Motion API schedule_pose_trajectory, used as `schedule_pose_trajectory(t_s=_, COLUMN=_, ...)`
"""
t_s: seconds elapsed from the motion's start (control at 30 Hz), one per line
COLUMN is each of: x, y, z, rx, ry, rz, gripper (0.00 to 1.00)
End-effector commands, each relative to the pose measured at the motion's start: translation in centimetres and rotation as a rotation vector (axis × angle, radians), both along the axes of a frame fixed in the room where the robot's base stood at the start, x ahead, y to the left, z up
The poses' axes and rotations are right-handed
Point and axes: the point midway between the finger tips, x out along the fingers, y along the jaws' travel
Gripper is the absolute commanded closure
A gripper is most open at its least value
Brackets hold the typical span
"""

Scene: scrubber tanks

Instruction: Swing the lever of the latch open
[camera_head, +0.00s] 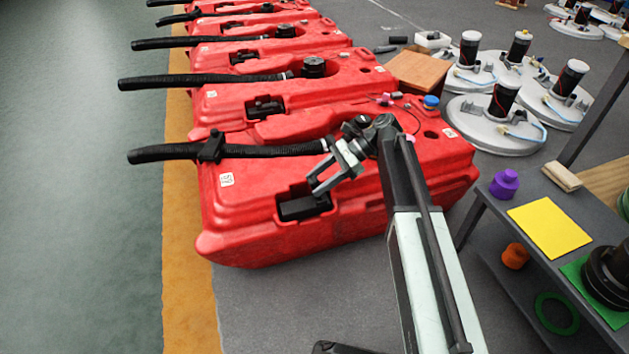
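The nearest red tank (261,238) has a recess in its front side with a black latch (303,208) in it. The latch's lever cannot be told apart from its body at this size. My gripper (316,187) is just above the latch, pointing down and left towards it. Its two grey fingers stand apart with a gap between them, and nothing shows between them. I cannot tell whether a fingertip touches the latch. The gripper covers part of the tank behind it.
A black hose (265,150) runs along the tank's top. More red tanks (235,100) stand in a row behind. At the right, a grey table (493,203) holds a yellow sheet (549,228) and a purple cap (504,184). White round parts (490,133) lie behind. Open floor (80,230) is at left.

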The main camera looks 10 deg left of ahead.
Motion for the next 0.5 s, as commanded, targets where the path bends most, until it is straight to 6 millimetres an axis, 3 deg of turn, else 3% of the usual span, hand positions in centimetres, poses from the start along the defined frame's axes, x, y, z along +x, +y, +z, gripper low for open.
schedule_pose_trajectory(t_s=0.23, x=0.6, y=-0.9, z=1.2, rx=0.001, ry=0.001, rz=0.0, gripper=0.51)
schedule_pose_trajectory(t_s=0.5, x=2.8, y=-4.6, z=4.4, rx=0.0, ry=0.0, rz=-0.001, gripper=0.51)
